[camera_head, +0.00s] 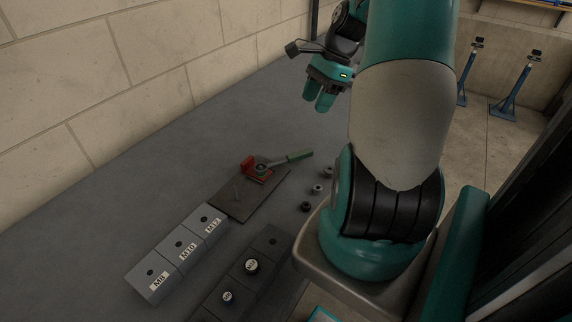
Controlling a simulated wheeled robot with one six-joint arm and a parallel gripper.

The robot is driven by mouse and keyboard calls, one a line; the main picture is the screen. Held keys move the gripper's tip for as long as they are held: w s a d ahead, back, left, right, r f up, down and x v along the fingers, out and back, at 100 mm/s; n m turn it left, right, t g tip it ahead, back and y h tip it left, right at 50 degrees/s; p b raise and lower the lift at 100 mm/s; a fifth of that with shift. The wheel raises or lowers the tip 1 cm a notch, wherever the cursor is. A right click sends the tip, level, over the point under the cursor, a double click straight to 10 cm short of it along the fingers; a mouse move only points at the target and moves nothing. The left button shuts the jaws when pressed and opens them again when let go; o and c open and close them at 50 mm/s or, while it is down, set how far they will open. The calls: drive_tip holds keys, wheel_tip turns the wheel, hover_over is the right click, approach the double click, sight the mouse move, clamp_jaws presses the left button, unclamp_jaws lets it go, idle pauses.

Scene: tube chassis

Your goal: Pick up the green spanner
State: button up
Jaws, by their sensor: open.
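The green spanner (296,156) lies on a dark square plate (232,207) on the grey bench. Its green handle points right, past the plate's edge, and its head end sits at a small red fixture (248,164). My gripper (319,101) is open and empty. It shows beyond the spanner, higher in the picture, apart from it, with its teal fingers pointing down. My arm covers the right middle of the view.
Grey blocks marked M8, M10 and M12 (178,250) stand at the front left. Several small dark round pieces (317,189) lie right of the plate. A block wall (120,90) borders the bench. The bench's left side is clear.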

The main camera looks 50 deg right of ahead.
sight(292, 155)
drive_tip(key=p+x, duration=0.1)
drive_tip(key=x, duration=1.5)
drive_tip(key=shift+d, duration=0.1)
clamp_jaws()
